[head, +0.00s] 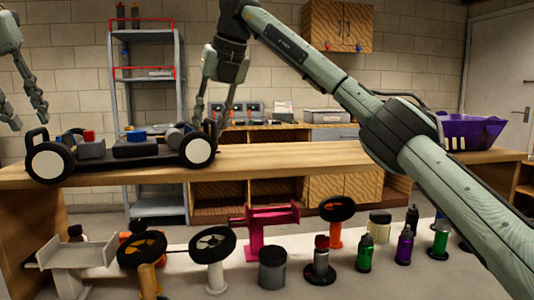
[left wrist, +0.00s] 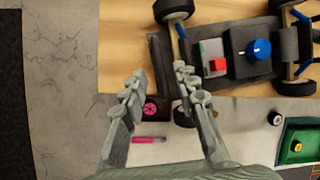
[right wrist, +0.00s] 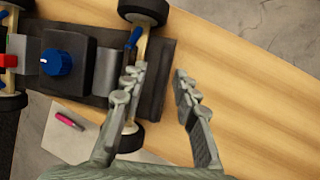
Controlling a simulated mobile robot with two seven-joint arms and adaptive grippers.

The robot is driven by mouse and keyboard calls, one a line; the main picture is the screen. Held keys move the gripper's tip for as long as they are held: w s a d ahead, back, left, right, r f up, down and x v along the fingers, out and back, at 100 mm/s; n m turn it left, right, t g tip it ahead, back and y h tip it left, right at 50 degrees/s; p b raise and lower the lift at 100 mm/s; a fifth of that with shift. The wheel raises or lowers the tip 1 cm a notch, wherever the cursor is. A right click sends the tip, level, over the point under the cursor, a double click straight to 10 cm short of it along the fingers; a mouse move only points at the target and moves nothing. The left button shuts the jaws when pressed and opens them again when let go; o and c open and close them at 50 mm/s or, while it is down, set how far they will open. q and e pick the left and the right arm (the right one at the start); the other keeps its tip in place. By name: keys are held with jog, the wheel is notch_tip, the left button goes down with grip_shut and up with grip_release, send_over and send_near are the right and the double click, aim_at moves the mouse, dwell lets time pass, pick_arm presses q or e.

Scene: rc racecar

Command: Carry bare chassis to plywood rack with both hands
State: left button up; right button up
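The bare chassis (head: 122,150) is a dark flat plate with several wheels and boxy parts on it, including a red and a blue one. It sits on the wooden table at the left of the head view. My left gripper (head: 22,110) is open and empty, above and left of the chassis; the left wrist view shows the chassis (left wrist: 275,75) at upper right. My right gripper (head: 212,112) is open at the chassis's right end. In the right wrist view, its left finger overlaps the plate (right wrist: 160,75); contact cannot be told. Plywood shelving (head: 275,188) stands behind, possibly the rack.
The wooden table (head: 290,157) is clear right of the chassis up to a purple bin (head: 468,131). A grey metal shelf (head: 148,90) stands behind. A pale lower surface in front holds a pink stand (head: 255,222), a green bottle (head: 365,253) and several other items.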

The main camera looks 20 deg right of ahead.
jog(key=shift+r, duration=0.2)
pick_arm(q)
jog(key=v, duration=0.7)
jog(key=shift+r, duration=0.3)
pick_arm(e)
jog(key=v, duration=1.1)
jog(key=shift+s+r, duration=0.2)
jog(key=shift+r, duration=0.15)
pick_arm(q)
jog(key=shift+s, duration=0.15)
